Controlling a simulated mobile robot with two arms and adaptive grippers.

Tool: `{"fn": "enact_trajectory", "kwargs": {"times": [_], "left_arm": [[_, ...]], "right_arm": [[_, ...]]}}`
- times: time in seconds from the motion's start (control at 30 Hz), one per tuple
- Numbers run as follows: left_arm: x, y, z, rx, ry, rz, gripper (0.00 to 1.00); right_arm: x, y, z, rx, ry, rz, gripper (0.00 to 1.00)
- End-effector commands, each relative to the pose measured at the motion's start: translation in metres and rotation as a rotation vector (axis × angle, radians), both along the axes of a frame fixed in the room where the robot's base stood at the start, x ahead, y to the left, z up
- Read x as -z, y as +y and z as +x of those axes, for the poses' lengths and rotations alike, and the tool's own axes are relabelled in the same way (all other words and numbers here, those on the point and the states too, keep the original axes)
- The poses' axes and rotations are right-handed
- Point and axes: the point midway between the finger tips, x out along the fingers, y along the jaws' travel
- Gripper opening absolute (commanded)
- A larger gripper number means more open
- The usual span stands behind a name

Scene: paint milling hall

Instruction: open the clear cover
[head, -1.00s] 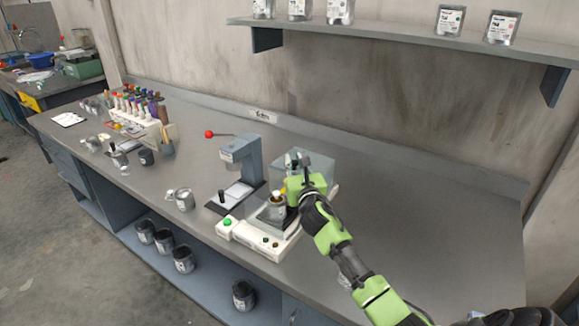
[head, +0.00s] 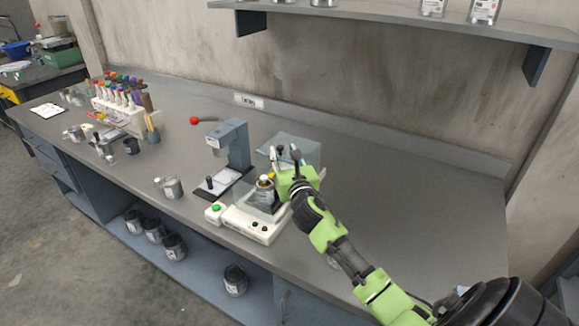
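The clear cover (head: 308,150) is a see-through box on a white machine (head: 248,224) with a green button on its left front corner. A can with a yellow top (head: 264,190) stands inside the machine, seen partly through clear panels. My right gripper (head: 285,152) is in front of the cover, its fingers pointing up and away. The fingers look spread apart, with a small dark piece showing between them. Whether they touch the cover cannot be told. The gripper hides part of the cover, and how far the cover is raised is unclear. My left gripper is out of view.
A grey stand with a red-knobbed lever (head: 228,150) is close left of the machine. A metal can (head: 172,188) stands further left, and a rack of coloured bottles (head: 120,105) beyond it. The bench (head: 420,200) is mostly clear to the right. A wall shelf (head: 400,28) hangs above.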

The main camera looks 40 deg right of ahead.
Motion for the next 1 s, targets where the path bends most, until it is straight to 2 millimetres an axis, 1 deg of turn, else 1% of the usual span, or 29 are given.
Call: {"fn": "enact_trajectory", "kwargs": {"times": [0.03,0.2,0.3,0.4,0.6,1.0], "left_arm": [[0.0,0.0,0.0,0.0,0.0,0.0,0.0],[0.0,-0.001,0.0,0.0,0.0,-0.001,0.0],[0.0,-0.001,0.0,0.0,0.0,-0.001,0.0],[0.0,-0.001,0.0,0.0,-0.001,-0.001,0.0],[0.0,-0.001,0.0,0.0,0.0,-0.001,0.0],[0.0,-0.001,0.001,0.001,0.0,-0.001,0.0]], "right_arm": [[0.001,0.005,-0.011,-0.003,0.002,-0.002,0.33],[0.002,0.017,-0.041,-0.003,0.002,0.001,0.33],[0.001,0.023,-0.055,-0.001,0.002,0.0,0.33],[0.001,0.027,-0.065,-0.002,0.001,0.001,0.33],[0.0,0.03,-0.072,0.0,0.001,0.001,0.33],[0.0,0.03,-0.072,0.0,0.001,0.001,0.33]]}}
